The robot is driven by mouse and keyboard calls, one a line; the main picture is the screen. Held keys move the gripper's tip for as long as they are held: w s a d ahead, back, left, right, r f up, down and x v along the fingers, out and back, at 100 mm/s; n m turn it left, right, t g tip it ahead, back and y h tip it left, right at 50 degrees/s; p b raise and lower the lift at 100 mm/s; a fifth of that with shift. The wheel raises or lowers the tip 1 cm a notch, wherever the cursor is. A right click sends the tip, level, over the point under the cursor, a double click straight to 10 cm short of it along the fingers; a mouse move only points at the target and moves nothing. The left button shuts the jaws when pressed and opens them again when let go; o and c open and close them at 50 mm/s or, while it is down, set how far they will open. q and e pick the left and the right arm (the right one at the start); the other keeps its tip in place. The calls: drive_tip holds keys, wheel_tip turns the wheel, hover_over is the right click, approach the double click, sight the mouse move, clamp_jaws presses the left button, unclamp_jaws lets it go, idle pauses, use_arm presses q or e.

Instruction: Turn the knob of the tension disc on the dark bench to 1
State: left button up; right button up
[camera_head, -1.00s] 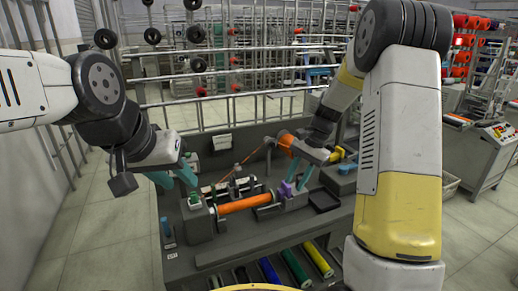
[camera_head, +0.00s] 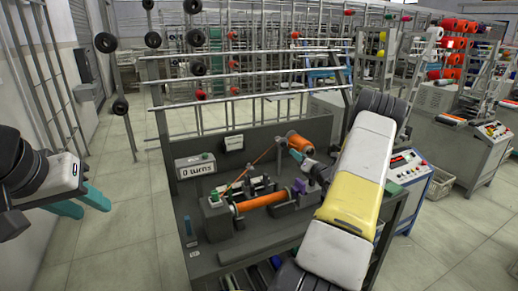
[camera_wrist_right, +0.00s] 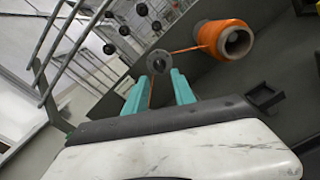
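The dark bench (camera_head: 262,145) stands ahead, with a "0 turns" display (camera_head: 195,166) on it. In the right wrist view, a grey round disc with a central hub (camera_wrist_right: 159,63), apparently the tension disc, lies just beyond my right fingertips. Orange thread runs from it to the orange supply spool (camera_wrist_right: 226,39). My right gripper (camera_wrist_right: 160,82) is open, its teal fingers apart, with no visible contact with the disc. In the head view my right arm hides most of that gripper. My left gripper (camera_head: 94,211) is off the bench at the left, open and empty. I cannot read any knob marking.
An orange bobbin (camera_head: 258,202) lies across the bench between a green-topped block (camera_head: 214,198) and a purple piece (camera_head: 298,186). A rack with metal rails (camera_head: 235,90) rises behind. A control box (camera_head: 408,165) stands right of the bench. The floor at left is clear.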

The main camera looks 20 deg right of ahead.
sight(286, 146)
drive_tip(key=w, duration=0.7)
drive_tip(key=shift+w+a, duration=0.2)
drive_tip(key=shift+a, duration=0.15)
clamp_jaws()
